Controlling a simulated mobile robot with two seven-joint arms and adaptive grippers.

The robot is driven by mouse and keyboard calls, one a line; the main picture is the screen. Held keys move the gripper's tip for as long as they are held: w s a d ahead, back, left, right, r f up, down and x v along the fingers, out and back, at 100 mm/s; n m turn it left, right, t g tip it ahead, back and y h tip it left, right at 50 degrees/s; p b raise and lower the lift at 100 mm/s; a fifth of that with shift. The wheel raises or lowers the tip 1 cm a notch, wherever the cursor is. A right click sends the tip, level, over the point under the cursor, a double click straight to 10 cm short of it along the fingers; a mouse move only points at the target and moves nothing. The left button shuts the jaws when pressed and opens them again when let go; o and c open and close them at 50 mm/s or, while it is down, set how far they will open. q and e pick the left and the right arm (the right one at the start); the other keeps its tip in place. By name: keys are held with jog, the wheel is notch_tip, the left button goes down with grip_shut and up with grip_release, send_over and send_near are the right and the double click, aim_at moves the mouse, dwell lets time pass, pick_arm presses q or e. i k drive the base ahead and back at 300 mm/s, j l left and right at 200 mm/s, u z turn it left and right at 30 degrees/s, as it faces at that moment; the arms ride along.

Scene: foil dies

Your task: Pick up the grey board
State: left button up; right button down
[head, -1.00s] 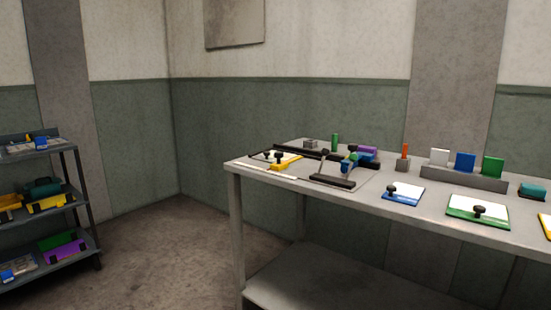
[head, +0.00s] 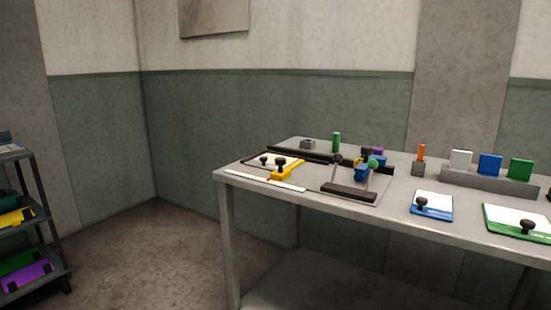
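A pale board with a black knob (head: 255,163) lies flat at the left end of the workbench, beside a yellow-edged piece with a black knob (head: 285,172). Its rim looks greyish, but it is small and partly covered, so I cannot be sure it is the grey board. A blue-edged board (head: 436,208) and a green-edged board (head: 512,222) lie further right, each with a black knob. Neither of my grippers is in view.
The grey workbench (head: 300,200) carries a black-barred fixture (head: 349,192), a green peg (head: 336,142), an orange peg (head: 421,152) and a rack (head: 488,181) with white, blue and green cards. A shelf rack (head: 48,225) stands at left. Floor between them is clear.

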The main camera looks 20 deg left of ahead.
aim_at(273, 158)
jog(key=i+j+z, duration=0.1)
jog(key=j, duration=0.3)
jog(key=i+j+z, duration=0.15)
jog(key=j, duration=0.3)
jog(key=i+j+z, duration=0.1)
jog(key=j, duration=0.3)
jog(key=i+j+z, duration=0.1)
jog(key=j, duration=0.35)
jog(key=i+j+z, duration=0.15)
jog(key=j, duration=0.35)
jog(key=i, duration=0.05)
